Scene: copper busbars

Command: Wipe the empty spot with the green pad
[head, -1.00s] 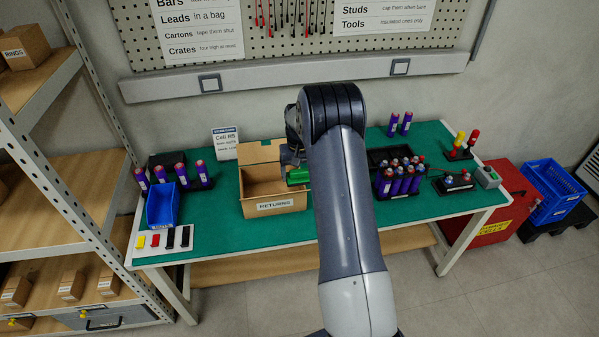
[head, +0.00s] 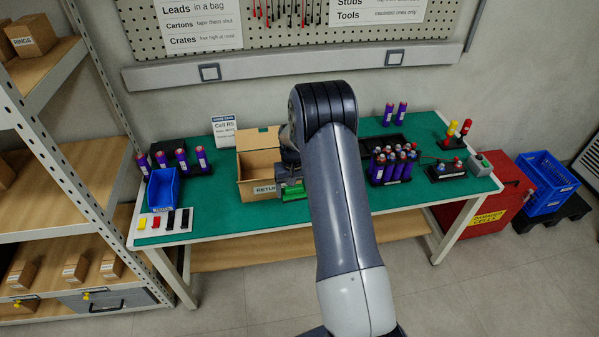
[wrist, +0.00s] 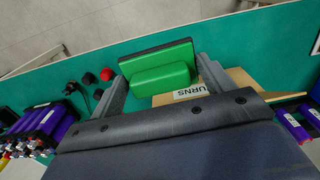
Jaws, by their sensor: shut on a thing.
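My gripper (head: 291,184) is shut on the green pad (head: 294,190), beside the front right of the returns box. In the wrist view the pad (wrist: 162,78) is a green block with a dark layer along one side, held between the two fingers of my gripper (wrist: 160,72). The pad is above the green mat (wrist: 235,45); I cannot tell whether it touches. A black rack (head: 390,182) of purple cells stands to the right of my arm. No empty spot can be made out for certain; my arm hides part of the bench.
The open cardboard returns box (head: 251,177) stands left of my gripper. A blue bin (head: 163,188) is further left. Bare mat (head: 225,205) shows along the front edge.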

